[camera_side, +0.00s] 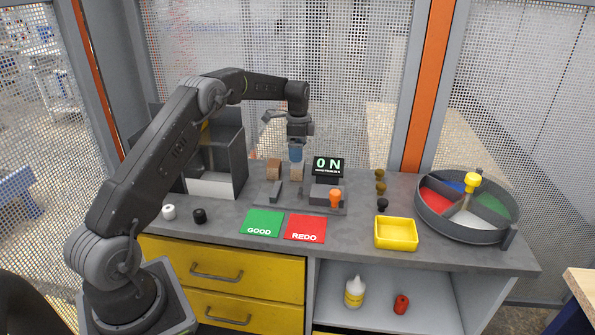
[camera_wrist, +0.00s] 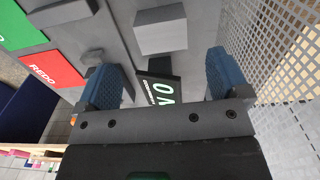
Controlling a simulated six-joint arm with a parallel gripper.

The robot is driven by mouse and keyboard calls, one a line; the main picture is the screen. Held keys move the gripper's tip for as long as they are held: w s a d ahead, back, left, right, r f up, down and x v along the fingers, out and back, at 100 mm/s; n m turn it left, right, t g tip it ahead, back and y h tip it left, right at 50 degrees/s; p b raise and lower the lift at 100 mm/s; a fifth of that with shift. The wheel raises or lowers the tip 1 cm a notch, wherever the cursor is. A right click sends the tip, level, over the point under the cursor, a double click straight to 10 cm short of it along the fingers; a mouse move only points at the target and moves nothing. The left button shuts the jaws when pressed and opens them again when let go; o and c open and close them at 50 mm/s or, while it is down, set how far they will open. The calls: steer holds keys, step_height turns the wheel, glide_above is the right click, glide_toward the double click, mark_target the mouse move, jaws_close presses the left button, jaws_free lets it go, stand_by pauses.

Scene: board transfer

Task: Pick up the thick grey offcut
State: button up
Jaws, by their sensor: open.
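My gripper (camera_side: 295,160) points down over the back of the bench, left of the display. In the wrist view its two blue fingers (camera_wrist: 165,80) are wide apart with nothing held between them. A thick grey block (camera_wrist: 161,32) lies ahead of the fingers, above the display in that picture. The side view has a tan-looking block (camera_side: 297,173) just below the fingertips. I cannot tell for sure that these are the same piece. A slim grey piece (camera_side: 275,191) lies nearer the front; in the wrist view a grey bar (camera_wrist: 62,11) shows at the top left.
A brown block (camera_side: 273,169) stands just left of the gripper. The display (camera_side: 328,167) reading "ON" stands close on the right, with an orange knob (camera_side: 335,197) in front. Green (camera_side: 262,222) and red (camera_side: 305,229) mats lie in front. A yellow tray (camera_side: 396,234) is farther right.

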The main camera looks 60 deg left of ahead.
mark_target(297, 164)
steer(key=f, duration=0.8)
steer(key=shift+a, duration=0.2)
steer(key=shift+c, duration=0.4)
steer(key=c, duration=0.9)
